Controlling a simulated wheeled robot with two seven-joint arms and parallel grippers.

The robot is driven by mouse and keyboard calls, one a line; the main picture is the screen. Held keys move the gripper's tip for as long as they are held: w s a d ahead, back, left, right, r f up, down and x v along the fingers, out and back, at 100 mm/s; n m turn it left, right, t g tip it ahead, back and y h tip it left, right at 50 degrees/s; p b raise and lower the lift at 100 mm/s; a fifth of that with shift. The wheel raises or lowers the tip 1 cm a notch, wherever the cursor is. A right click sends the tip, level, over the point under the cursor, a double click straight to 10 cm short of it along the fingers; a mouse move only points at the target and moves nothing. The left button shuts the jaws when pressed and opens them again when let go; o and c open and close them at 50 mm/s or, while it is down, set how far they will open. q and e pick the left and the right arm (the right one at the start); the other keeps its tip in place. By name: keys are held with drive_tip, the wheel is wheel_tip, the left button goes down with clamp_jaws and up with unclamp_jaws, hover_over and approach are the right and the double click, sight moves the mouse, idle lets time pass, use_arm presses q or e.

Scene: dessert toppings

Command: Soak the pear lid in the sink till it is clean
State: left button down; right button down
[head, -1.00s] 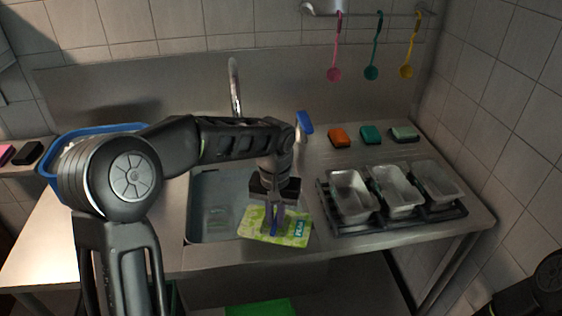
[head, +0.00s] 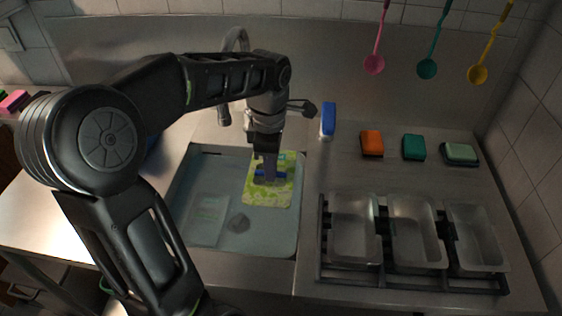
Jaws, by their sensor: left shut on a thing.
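The pear lid (head: 281,198) is a flat yellow-green patterned panel with a blue grip across its middle. It is over the right part of the sink (head: 190,172). My left gripper (head: 268,178) points down and is shut on the blue grip. The fingers hide part of the lid. I cannot tell whether the lid touches water, and no dirt on it can be made out. My right gripper is out of view.
A curved faucet (head: 224,112) stands behind the sink, close to my left arm. A pale rectangular shape (head: 209,215) lies in the sink. Metal trays (head: 354,228) in a black rack stand to the right.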

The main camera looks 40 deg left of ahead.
use_arm(q)
drive_tip(key=shift+f, duration=0.25)
wheel_tip(320, 180, down, 4)
drive_tip(key=b, duration=0.4)
drive_tip(key=shift+f, duration=0.2)
drive_tip(key=shift+f+b, duration=5.5)
drive_tip(key=shift+f, duration=2.1)
drive_tip(key=c, duration=1.4)
unclamp_jaws()
wheel_tip(320, 180, up, 16)
drive_tip(key=p, duration=1.2)
drive_tip(key=shift+r+p, duration=0.1)
drive_tip(key=shift+p, duration=0.3)
